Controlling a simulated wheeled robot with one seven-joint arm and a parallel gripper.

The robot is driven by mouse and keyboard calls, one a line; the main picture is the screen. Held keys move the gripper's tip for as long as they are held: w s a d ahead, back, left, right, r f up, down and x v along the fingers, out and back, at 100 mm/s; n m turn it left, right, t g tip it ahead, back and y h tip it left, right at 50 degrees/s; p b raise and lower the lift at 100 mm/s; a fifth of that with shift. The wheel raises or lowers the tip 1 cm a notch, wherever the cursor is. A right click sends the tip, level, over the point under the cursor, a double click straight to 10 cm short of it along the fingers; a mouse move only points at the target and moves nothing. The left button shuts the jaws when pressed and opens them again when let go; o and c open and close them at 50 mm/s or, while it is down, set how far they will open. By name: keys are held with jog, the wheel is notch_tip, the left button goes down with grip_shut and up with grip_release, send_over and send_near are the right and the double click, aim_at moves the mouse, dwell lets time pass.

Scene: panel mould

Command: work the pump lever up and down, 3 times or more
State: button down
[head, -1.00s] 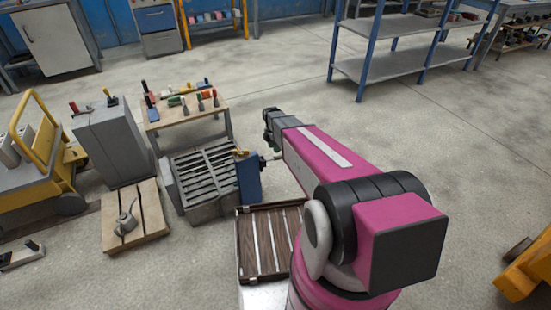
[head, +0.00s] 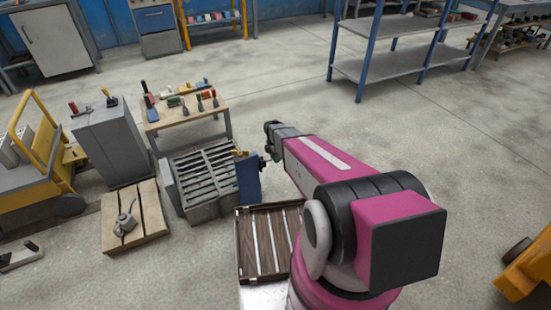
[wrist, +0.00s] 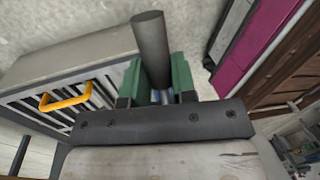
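The pump lever shows in the wrist view as a dark grey round bar (wrist: 152,45) standing up between the green finger pads. My gripper (wrist: 160,82) is closed around it, with a pad on each side. In the head view my gripper (head: 270,136) is at the end of my pink arm, just right of the blue pump housing (head: 249,178). A short thin part of the lever linkage (head: 264,160) shows beside the housing. The grip itself is too small to make out in the head view.
The grey slatted mould (head: 205,177) with a yellow handle (wrist: 67,99) is left of the housing. A dark wooden slatted panel (head: 240,250) lies in front. A tool table (head: 190,122) stands behind.

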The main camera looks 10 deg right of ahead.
jog(key=shift+r, duration=0.1)
jog(key=shift+s+a+r+t+h, duration=0.15)
jog(key=shift+r+t+h, duration=0.1)
jog(key=shift+r+h, duration=0.45)
jog(key=shift+w+a+r+t+h, duration=0.1)
jog(key=shift+r+t+h, duration=0.15)
jog(key=shift+r+h, duration=0.45)
jog(key=shift+s+a+r+m+t+h, duration=0.15)
jog(key=shift+r+h, duration=0.1)
jog(key=shift+h, duration=0.45)
jog(key=shift+w+a+r+m+t+h, duration=0.15)
jog(key=shift+r+h, duration=0.1)
jog(key=shift+h, duration=0.45)
jog(key=shift+s, duration=0.1)
jog(key=c, duration=0.9)
grip_release()
jog(key=v, duration=1.1)
